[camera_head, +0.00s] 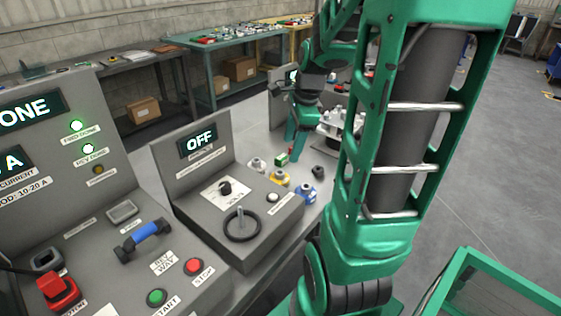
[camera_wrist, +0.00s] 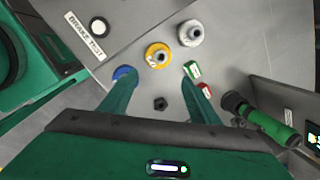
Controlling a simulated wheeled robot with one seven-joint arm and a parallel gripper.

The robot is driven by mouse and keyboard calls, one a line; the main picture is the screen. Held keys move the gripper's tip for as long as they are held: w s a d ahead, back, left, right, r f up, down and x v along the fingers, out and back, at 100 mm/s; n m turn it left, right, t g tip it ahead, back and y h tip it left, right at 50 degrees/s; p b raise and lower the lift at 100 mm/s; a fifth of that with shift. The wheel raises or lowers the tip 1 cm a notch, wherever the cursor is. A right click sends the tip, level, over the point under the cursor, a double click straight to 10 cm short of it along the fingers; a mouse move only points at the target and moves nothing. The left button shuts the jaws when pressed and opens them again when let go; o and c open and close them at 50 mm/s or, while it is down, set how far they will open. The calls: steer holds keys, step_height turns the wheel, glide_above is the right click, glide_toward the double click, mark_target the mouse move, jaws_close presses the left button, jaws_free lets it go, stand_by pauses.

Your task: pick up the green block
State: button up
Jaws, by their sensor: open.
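The green block (camera_wrist: 193,70) is small with a white label. In the wrist view it lies on the grey bench top, just beyond the tip of my right-hand finger. It also shows in the head view (camera_head: 281,160), small and close to my gripper (camera_head: 293,147). In the wrist view my gripper (camera_wrist: 157,80) is open, with its two green fingers spread and nothing held between them. The block is at the right-hand finger's side, not centred between the fingers. A red block (camera_wrist: 205,89) lies beside that finger, partly hidden by it.
A yellow fitting (camera_wrist: 157,57), a white fitting (camera_wrist: 191,33) and a blue fitting (camera_wrist: 122,72) stand nearby; my left-hand finger partly covers the blue one. A black nut (camera_wrist: 160,103) lies between the fingers in the picture. A green-and-black cylinder (camera_wrist: 265,122) lies right. The brake-test console (camera_head: 240,215) borders the bench.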

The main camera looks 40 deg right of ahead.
steer(key=w+d+f+m+t, duration=0.2)
steer(key=w+d+m, duration=0.5)
steer(key=m, duration=0.3)
glide_above(281, 156)
steer(key=s, duration=0.2)
step_height(281, 156, down, 5)
steer(key=x, duration=0.2)
steer(key=s+x, duration=0.1)
steer(key=x, duration=0.1)
steer(key=shift+w+d+f, duration=0.1)
steer(key=shift+f, duration=0.25)
steer(key=shift+w+f, duration=0.25)
steer(key=shift+f, duration=0.2)
steer(key=c, duration=1.1)
